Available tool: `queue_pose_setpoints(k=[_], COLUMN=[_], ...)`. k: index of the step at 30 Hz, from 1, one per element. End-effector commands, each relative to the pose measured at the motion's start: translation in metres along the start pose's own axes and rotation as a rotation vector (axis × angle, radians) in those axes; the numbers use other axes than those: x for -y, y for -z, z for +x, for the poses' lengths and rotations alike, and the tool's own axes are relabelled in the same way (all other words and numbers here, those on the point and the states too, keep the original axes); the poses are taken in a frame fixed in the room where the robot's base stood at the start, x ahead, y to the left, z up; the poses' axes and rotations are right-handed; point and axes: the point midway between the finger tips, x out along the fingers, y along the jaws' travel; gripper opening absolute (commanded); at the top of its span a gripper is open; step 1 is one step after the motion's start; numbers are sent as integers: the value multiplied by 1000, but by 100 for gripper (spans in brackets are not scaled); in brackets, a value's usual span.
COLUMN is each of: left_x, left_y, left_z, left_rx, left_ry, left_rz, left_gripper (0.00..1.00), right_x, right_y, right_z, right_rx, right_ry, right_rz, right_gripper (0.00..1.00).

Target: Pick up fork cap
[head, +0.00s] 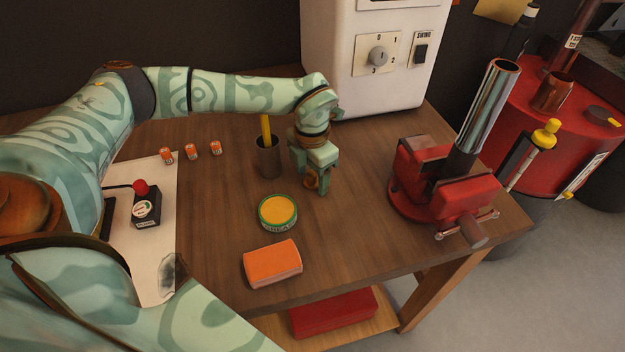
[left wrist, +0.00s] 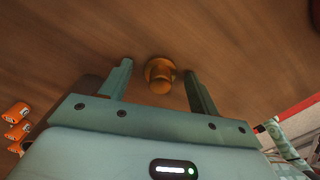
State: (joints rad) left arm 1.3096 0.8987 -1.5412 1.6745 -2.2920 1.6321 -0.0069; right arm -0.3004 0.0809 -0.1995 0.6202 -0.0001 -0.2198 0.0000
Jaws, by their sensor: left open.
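The fork cap (left wrist: 160,76) is a small brass-coloured round piece with a wider flange, standing on the wooden table. In the left wrist view it lies between the two fingers of my left gripper (left wrist: 157,70), with a gap on each side. In the head view the left gripper (head: 314,184) points down at the table right of the dark cup, its fingers partly hiding the cap. The left gripper is open and holds nothing. My right gripper is not in view.
A dark cup (head: 268,160) with a yellow stick stands close left of the gripper. A round tin (head: 278,212) and an orange block (head: 272,264) lie nearer. A red vise (head: 440,180) holds a chrome tube (head: 490,100) at right. A white machine (head: 385,65) stands behind.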

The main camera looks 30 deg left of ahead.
Motion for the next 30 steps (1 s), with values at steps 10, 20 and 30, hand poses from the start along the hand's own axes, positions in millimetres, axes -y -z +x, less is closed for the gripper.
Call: queue_pose_setpoints(k=[10,20,30], left_x=[0,0,10], left_y=[0,0,5], left_z=[-1,-2,-50], left_rx=[1,2,5], left_ry=[0,0,0], left_rz=[-1,-1,3], left_gripper=[14,6,6], right_x=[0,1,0], right_y=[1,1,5], right_z=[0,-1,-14], right_rx=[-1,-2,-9], right_ry=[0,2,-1], right_rz=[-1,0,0], right_gripper=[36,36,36])
